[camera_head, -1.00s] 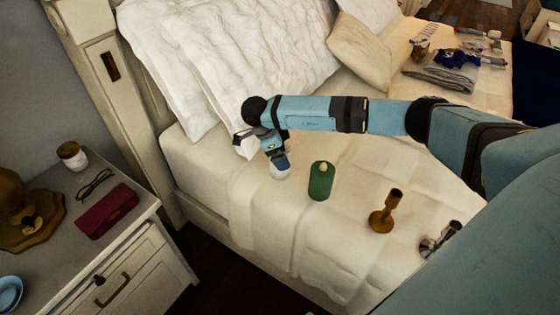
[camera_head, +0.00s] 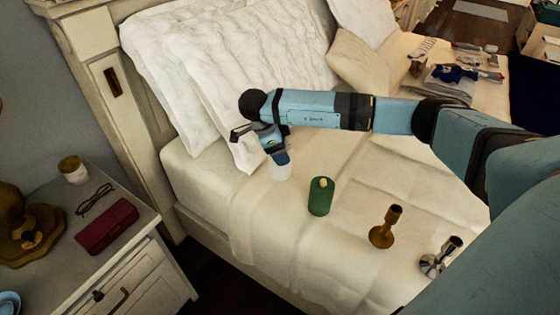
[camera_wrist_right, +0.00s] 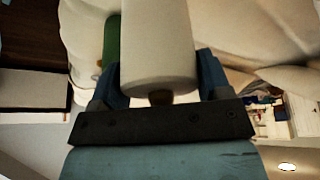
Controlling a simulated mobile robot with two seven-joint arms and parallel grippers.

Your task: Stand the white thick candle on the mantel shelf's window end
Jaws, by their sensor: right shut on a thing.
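The white thick candle (camera_head: 280,172) is in my right gripper (camera_head: 277,157), over the bed just left of the green candle. In the right wrist view, the candle (camera_wrist_right: 157,45) stands large between the two blue fingers of the right gripper (camera_wrist_right: 159,78), which are shut on its sides. In the head view the gripper covers the candle's upper part. I cannot tell exactly how far its lower end is above the bed. My left gripper is not in view. The mantel shelf and the window cannot be made out.
A green candle (camera_head: 321,197), a brass candlestick (camera_head: 384,228) and a silver holder (camera_head: 438,258) stand on the bed (camera_head: 300,235). Folded clothes (camera_head: 447,85) lie farther back. A nightstand (camera_head: 140,238) at left bears a red case (camera_head: 107,226), glasses and a small jar (camera_head: 73,170).

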